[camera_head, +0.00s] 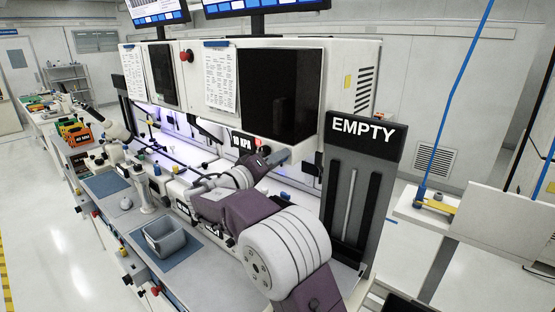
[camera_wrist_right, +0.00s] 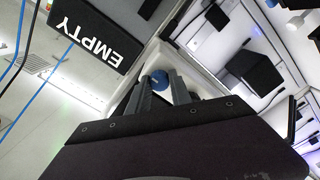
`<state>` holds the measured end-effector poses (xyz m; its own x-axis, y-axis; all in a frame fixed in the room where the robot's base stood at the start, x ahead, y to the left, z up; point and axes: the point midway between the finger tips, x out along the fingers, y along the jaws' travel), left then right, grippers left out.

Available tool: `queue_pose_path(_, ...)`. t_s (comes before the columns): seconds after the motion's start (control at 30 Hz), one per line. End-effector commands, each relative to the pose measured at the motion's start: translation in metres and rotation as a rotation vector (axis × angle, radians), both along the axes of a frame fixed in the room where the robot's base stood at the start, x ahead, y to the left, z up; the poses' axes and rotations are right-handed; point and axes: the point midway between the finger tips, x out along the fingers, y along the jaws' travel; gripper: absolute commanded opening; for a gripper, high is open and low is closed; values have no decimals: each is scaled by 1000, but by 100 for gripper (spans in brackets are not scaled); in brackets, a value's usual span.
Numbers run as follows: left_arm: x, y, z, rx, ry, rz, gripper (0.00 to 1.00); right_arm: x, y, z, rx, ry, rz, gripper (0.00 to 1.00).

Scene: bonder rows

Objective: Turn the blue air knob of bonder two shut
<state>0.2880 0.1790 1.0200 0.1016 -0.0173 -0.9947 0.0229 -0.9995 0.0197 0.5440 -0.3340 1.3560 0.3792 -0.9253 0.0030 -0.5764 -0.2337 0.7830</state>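The blue knob (camera_wrist_right: 158,82) shows in the right wrist view as a small round cap on a pale mount, between my right gripper's fingertips. My right gripper (camera_wrist_right: 162,78) is open, with a gap between its two dark fingers. I cannot tell whether either finger touches the knob. In the head view, my right gripper (camera_head: 283,157) reaches toward the front of the nearest bonder (camera_head: 325,60), beside the EMPTY panel. The knob is hidden there, and its turn angle is not clear.
The dark EMPTY panel (camera_head: 361,131) stands close to the right of my gripper. A 10 KPA display (camera_head: 248,142) sits left of it. A grey bin (camera_head: 164,240) stands on the bench below. A microscope-like post (camera_head: 143,190) stands farther left. Open floor lies at left.

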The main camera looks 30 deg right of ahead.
Motion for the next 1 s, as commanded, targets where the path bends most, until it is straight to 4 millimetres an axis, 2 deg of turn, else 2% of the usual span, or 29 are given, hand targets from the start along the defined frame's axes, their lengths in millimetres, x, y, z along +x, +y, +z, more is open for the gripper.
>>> queue_pose_path(0.47,0,0,-4,0,0,0,36,1,1,-4,-18,60,2,0)
queue_pose_path(1.0,0,0,-12,0,0,0,36,0,1,-4,-189,480,2,0)
